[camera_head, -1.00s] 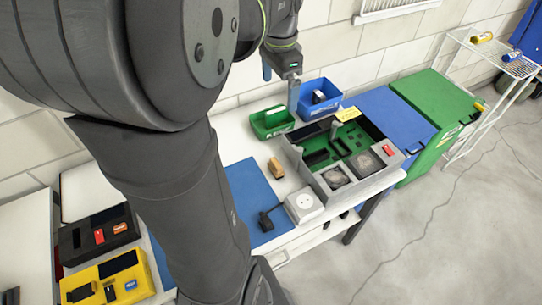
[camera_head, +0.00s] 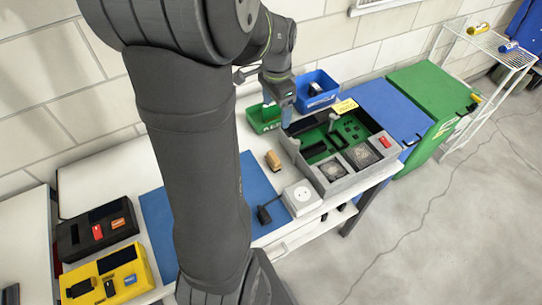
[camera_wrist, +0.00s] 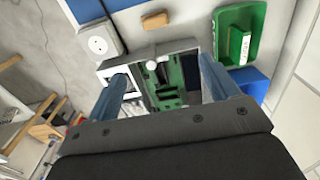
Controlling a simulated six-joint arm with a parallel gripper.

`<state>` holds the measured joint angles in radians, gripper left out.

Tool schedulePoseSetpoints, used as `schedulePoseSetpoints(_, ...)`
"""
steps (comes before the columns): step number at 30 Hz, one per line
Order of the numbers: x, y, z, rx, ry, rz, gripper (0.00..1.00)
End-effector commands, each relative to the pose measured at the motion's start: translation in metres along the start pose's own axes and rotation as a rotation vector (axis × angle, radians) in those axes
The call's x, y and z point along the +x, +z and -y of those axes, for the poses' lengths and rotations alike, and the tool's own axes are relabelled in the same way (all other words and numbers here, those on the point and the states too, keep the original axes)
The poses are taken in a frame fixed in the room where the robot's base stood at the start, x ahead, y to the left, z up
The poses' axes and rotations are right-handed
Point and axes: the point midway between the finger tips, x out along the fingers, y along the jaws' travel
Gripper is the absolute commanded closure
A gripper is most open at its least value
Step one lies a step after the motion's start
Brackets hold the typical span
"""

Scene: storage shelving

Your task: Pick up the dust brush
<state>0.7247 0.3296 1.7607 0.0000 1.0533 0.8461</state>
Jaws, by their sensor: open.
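A small tan-brown block, which looks like the dust brush (camera_head: 273,160), lies on the white worktop between the blue mat and the grey box. It also shows near the top of the wrist view (camera_wrist: 155,20). My gripper (camera_head: 278,107) is open and empty, above the back of the worktop by the green bin, up and behind the brush. In the wrist view the two blue fingers (camera_wrist: 163,75) are spread wide, with the grey box beyond them and the brush farther up between them. Bristles are too small to make out.
A grey box with green insert (camera_head: 325,188) stands right of the brush, with a white socket block (camera_head: 301,198) in front. Green (camera_head: 262,118) and blue (camera_head: 316,84) bins stand behind. A blue mat (camera_head: 258,182) lies left. Yellow (camera_head: 105,278) and black cases sit at far left.

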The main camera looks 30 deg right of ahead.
Motion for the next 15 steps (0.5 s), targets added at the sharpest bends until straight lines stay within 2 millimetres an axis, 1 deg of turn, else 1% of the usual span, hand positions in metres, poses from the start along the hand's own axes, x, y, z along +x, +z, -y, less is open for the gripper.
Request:
schedulePoseSetpoints(1, 0.020, 0.001, -0.001, 0.000, 0.005, 0.005, 0.20)
schedulePoseSetpoints(3, 0.037, 0.001, -0.001, 0.000, 0.003, 0.003, 0.20)
schedulePoseSetpoints(8, 0.060, 0.002, -0.002, 0.000, 0.001, 0.000, 0.20)
schedulePoseSetpoints(15, 0.107, 0.002, -0.003, 0.000, 0.003, 0.002, 0.20)
